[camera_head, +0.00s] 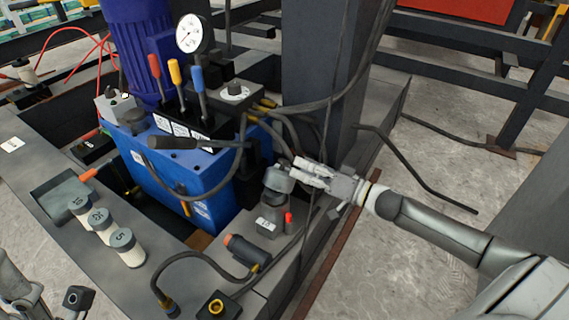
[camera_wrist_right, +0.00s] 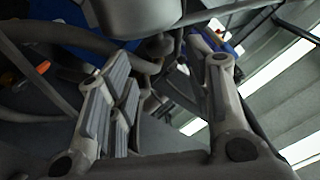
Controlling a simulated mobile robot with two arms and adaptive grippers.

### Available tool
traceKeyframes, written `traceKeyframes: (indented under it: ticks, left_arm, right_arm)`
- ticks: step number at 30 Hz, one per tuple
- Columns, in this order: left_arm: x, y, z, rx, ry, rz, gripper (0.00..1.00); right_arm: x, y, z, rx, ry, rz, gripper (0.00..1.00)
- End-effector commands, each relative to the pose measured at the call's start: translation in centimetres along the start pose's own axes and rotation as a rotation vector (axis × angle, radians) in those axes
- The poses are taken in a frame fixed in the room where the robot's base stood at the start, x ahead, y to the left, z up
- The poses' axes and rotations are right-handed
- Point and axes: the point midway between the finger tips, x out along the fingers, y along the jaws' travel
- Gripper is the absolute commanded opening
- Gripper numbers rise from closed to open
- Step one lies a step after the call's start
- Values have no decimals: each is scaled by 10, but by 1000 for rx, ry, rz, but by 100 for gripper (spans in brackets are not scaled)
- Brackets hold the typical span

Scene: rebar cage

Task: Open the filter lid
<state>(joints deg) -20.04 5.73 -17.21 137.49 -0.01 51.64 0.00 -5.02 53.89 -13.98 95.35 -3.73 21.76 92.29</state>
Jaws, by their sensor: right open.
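The filter lid (camera_head: 279,179) is a grey round cap on a short filter housing beside the blue hydraulic unit (camera_head: 185,172). My right gripper (camera_head: 307,172) is at the right side of the lid, its fingers pointing left towards it. In the right wrist view, the fingers (camera_wrist_right: 165,95) are spread apart with nothing clamped between them. A grey rounded body (camera_wrist_right: 138,15), which looks like the lid, is at the top, beyond the left fingertip. Contact cannot be told.
Several grey-capped white cylinders (camera_head: 101,225) stand on the left ledge. An orange-ended black cylinder (camera_head: 246,251) lies in front of the filter. A dark column (camera_head: 322,85) rises behind my right gripper, with black hoses around it. Concrete floor (camera_head: 440,165) is open at right.

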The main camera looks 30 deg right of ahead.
Motion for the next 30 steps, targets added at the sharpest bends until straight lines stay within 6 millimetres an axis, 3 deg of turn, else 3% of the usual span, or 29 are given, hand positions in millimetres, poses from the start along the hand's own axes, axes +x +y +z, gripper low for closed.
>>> traceKeyframes:
  ticks: [3, 15, 30]
  left_arm:
    - [-8, 0, 2, 0, -1, 0, 40]
    - [-5, 0, 6, 4, 30, 19, 40]
    - [4, 0, 4, 7, 59, 18, 40]
  right_arm:
    - [16, 0, 1, -2, 3, -3, 47]
    - [58, 1, 1, -1, 1, 0, 47]
    - [66, 0, 0, 0, 0, 1, 46]
